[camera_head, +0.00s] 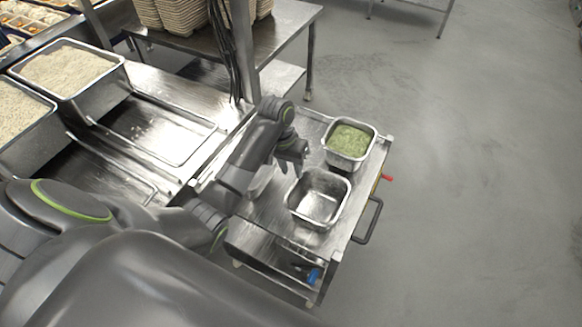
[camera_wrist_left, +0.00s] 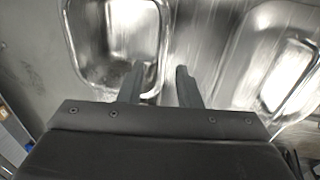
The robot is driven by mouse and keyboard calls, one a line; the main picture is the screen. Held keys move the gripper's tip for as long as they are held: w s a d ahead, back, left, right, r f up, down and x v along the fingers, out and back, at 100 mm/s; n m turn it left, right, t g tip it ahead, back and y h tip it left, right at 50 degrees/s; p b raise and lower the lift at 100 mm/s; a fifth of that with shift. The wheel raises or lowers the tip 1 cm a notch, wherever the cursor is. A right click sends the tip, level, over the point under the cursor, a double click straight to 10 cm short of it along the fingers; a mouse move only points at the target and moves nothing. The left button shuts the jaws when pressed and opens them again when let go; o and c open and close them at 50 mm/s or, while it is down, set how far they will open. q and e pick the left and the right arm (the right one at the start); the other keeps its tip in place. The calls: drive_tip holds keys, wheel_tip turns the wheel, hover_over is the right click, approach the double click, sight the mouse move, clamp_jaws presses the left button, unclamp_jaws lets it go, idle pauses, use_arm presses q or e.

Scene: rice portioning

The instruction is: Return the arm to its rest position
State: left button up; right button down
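My left gripper (camera_head: 291,170) hangs above the small steel cart, just up and left of an empty steel pan (camera_head: 318,198). In the left wrist view its two fingers (camera_wrist_left: 160,85) are apart with nothing between them, so it is open and empty. One fingertip overlaps the rim of a bare metal pan (camera_wrist_left: 72,45) in that view; contact cannot be told. My left arm reaches in from the lower left. My right gripper is not in view.
A pan of green food (camera_head: 350,139) stands on the cart (camera_head: 340,243) beside the empty pan. Rice trays (camera_head: 68,96) sit on the steel counter (camera_head: 185,92) at left. A post and cables (camera_head: 243,50) rise behind the arm. Open floor (camera_head: 480,180) lies right.

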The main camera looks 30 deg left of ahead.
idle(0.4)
use_arm(q)
drive_tip(key=s+a+f+t+y, duration=0.1)
drive_tip(key=s+a+f, duration=0.1)
drive_tip(key=s, duration=0.5)
drive_tip(key=s+a+f+t+y, duration=0.1)
drive_tip(key=s+f, duration=0.1)
drive_tip(key=s, duration=0.5)
drive_tip(key=s+a+r+n+t+y, duration=0.1)
drive_tip(key=s+a+r, duration=0.15)
drive_tip(key=s, duration=0.45)
drive_tip(key=s+a+r+t+y, duration=0.1)
drive_tip(key=s+r, duration=0.2)
drive_tip(key=s, duration=0.5)
wheel_tip(320, 180, down, 27)
drive_tip(key=a+g+b, duration=0.2)
drive_tip(key=b, duration=0.1)
drive_tip(key=s+d+f+b, duration=0.1)
drive_tip(key=s+f+b, duration=0.1)
drive_tip(key=s+f, duration=1.3)
wheel_tip(320, 180, down, 4)
drive_tip(key=shift+s+d+r+g+h, duration=0.2)
drive_tip(key=shift+d+g+h, duration=0.1)
drive_tip(key=shift+g+h, duration=0.1)
